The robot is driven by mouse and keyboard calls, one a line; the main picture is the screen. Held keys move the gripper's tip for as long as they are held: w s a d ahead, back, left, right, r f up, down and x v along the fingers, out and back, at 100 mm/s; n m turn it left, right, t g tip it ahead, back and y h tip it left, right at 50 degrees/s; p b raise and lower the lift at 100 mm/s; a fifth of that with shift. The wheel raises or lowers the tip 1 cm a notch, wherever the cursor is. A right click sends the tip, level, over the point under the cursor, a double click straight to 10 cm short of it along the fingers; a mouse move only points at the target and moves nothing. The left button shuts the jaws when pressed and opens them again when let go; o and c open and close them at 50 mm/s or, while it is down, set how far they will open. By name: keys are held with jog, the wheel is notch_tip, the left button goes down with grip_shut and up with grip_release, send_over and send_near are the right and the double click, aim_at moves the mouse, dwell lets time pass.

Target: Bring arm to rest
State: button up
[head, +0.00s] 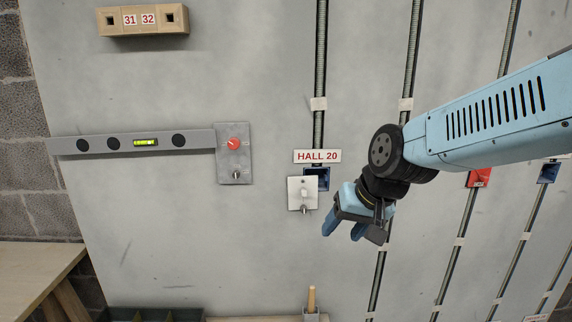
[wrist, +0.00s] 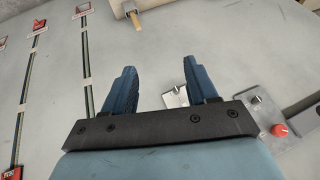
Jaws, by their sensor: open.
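My arm reaches in from the right in the head view, bent at a dark joint, with the light blue gripper (head: 344,228) hanging down in front of the grey wall panel. I cannot tell whether the fingers touch the panel.
A grey plate with a red knob (head: 233,144) and a spirit level (head: 146,142) are at left. A HALL 20 label (head: 317,156) and blue box (head: 322,174) lie above the gripper. Conduits (head: 410,62) run down the panel. A wooden block (head: 143,20) is at top left.

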jog(key=s+d+r+h, duration=0.1)
jog(key=s+d+r, duration=0.2)
jog(key=d, duration=0.3)
jog(key=s+d+r+t+h, duration=0.1)
jog(key=s+d+r+h, duration=0.1)
jog(key=s+d, duration=0.3)
jog(key=shift+s+d+r, duration=0.15)
jog(key=shift+d+r, duration=0.25)
jog(key=shift+r, duration=0.4)
